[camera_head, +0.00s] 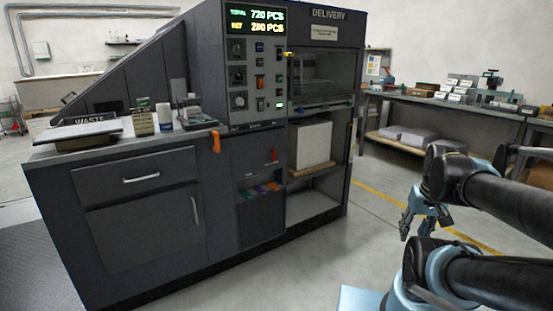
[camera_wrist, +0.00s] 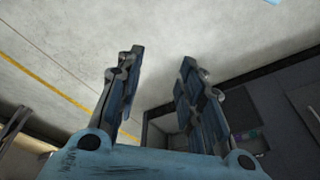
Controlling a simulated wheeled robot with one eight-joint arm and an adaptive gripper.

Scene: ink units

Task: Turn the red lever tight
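The red lever (camera_head: 273,156) is a small upright red piece on the dark front of the machine. It is above a recess with several coloured ink units (camera_head: 260,188). The lever is too small to tell how tight it is. My gripper (camera_head: 424,226) is at the right of the head view, well apart from the machine and the lever. In the wrist view its two fingers (camera_wrist: 162,58) are spread with nothing between them.
An orange piece (camera_head: 215,141) hangs at the counter edge. An open delivery bay (camera_head: 318,195) holds a white block (camera_head: 313,145). A bench (camera_head: 440,103) stands at the back right. Floor before the cabinet is clear.

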